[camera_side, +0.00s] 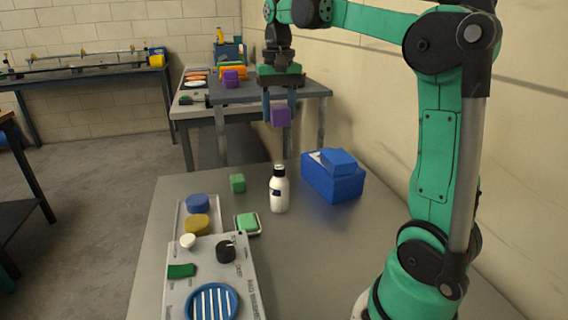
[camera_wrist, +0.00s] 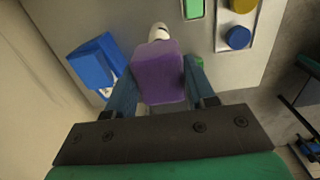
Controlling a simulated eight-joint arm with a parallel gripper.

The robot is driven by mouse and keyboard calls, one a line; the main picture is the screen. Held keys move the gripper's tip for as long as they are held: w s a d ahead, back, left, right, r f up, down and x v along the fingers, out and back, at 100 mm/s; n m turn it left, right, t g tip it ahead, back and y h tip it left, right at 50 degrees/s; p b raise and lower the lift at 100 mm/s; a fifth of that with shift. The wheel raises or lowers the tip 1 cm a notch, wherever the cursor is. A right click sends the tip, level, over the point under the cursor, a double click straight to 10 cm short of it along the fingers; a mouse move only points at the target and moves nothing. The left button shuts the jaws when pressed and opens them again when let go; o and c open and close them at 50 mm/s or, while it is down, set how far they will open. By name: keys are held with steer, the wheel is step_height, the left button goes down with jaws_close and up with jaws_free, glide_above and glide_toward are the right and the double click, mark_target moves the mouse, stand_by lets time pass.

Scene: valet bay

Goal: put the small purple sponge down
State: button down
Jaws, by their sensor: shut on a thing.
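The small purple sponge (camera_side: 281,116) is a purple block held between the blue fingers of my gripper (camera_side: 280,104). My gripper is shut on it, high above the far part of the grey table (camera_side: 310,250). In the wrist view the sponge (camera_wrist: 158,76) sits between the two fingertips (camera_wrist: 160,84), with the table below it.
A white bottle (camera_side: 279,190) stands mid-table, left of a blue box (camera_side: 333,182) with its lid askew. A green block (camera_side: 237,183), a green sponge in a dish (camera_side: 247,223), a tray (camera_side: 183,215) with blue and yellow pieces, and a control panel (camera_side: 250,285) line the left.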

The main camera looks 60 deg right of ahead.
glide_above(325, 243)
step_height(325, 243, down, 2)
steer(key=f, duration=0.1)
step_height(325, 243, down, 20)
steer(key=shift+r, duration=0.1)
stand_by(0.6)
steer(key=shift+c, duration=1.5)
jaws_free()
